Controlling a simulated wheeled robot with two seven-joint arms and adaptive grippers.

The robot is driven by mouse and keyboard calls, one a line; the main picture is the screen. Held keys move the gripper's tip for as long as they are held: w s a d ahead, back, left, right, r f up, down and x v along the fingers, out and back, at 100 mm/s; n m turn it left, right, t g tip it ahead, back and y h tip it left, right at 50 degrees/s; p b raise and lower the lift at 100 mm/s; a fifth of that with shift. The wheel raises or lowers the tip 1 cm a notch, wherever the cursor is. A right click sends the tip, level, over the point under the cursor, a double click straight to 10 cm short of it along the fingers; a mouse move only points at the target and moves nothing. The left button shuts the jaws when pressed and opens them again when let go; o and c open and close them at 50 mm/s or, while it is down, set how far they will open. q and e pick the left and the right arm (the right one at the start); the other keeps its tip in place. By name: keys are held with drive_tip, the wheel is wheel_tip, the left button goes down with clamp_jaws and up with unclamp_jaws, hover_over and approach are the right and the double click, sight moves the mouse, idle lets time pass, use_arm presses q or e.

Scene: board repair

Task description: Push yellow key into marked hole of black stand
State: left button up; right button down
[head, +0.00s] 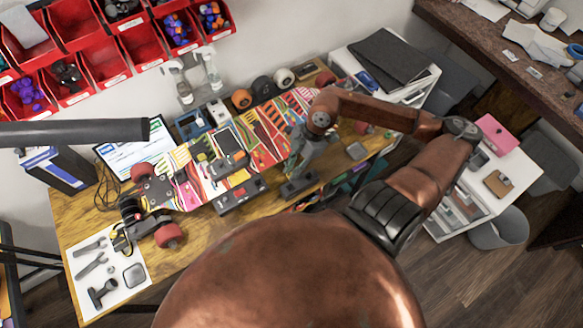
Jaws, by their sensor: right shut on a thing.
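My right gripper (291,172) reaches down from the right over the bench, beside the patterned skateboard deck. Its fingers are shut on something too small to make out. A small black block (298,186) sits just below the fingertips; it may be the black stand. I cannot tell whether the held thing touches it. A larger dark box (240,196) with a red patch lies to the left of it. The yellow key and the marked hole cannot be made out.
The skateboard deck (258,140) with red wheels (168,235) spans the wooden bench (85,215). A white sheet with tools (103,292) lies at the front left. Red bins (103,60) hang behind. A white drawer unit (505,180) stands to the right.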

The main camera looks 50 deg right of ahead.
drive_tip(key=shift+f+b, duration=1.45)
drive_tip(key=shift+f, duration=1.6)
drive_tip(key=shift+f, duration=0.7)
drive_tip(key=shift+f, duration=0.4)
drive_tip(key=shift+f, duration=0.1)
idle(0.8)
drive_tip(key=shift+f, duration=0.5)
idle(0.8)
drive_tip(key=c, duration=1.7)
unclamp_jaws()
drive_tip(key=shift+c, duration=0.2)
